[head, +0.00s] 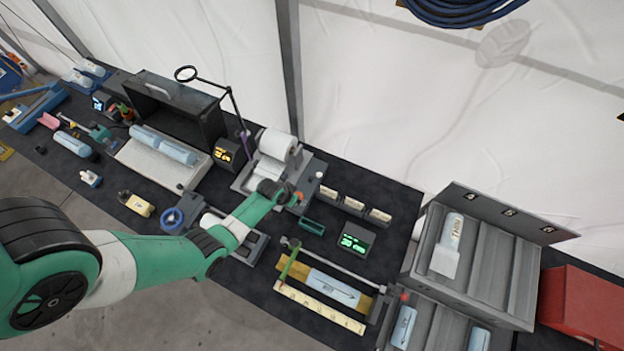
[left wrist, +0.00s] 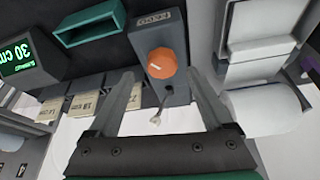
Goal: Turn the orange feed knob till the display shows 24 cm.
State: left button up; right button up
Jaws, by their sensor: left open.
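The orange feed knob (left wrist: 162,63) is faceted, with a pale mark, and sits on a grey box labelled FEED (left wrist: 150,22). My left gripper (left wrist: 160,74) is open, and in the left wrist view the knob appears between its fingertips; I cannot tell how far apart they are in depth. In the head view the gripper (head: 283,192) hangs over the box, and little of the knob (head: 299,196) shows. The display (left wrist: 20,58) reads 30 cm in green; it also shows in the head view (head: 354,242). My right gripper is not in view.
A white roll (left wrist: 264,108) on its dispenser stands beside the knob box. A teal tray (left wrist: 90,24) and several small labelled cards (head: 353,205) are near. A ruler board (head: 318,307) lies at the table's front, and a grey rack (head: 475,265) stands to the right.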

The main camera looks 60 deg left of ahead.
pick_arm(q)
jog(key=b+x, duration=0.2)
jog(key=x, duration=0.2)
jog(key=shift+s+a, duration=0.15)
jog(key=shift+r, duration=0.1)
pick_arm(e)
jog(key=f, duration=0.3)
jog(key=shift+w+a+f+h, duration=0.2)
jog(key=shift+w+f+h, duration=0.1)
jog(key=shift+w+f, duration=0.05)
pick_arm(q)
grip_shut()
jog(key=shift+m+t+h+b, duration=0.3)
jog(key=shift+m+h, duration=0.3)
jog(key=shift+m, duration=1)
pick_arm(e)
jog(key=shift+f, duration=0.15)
pick_arm(q)
grip_release()
jog(key=shift+r, duration=0.1)
